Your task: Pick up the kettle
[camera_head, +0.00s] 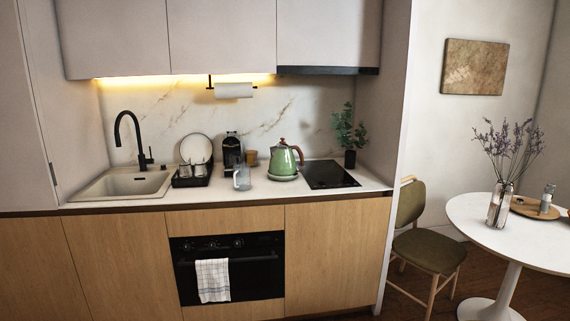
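A green kettle (283,160) with a brown handle on its right side stands upright on the white counter. It sits on a pale green base, between a clear glass pitcher (242,177) on its left and the black cooktop (328,175) on its right. Neither of my grippers shows in the head view, and nothing touches the kettle.
A dish rack (191,179) with a plate and cups, a black coffee machine (232,150) and the sink (124,184) are further left. A plant (349,135) stands behind the cooktop. A chair (427,235) and round table (520,235) are at right.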

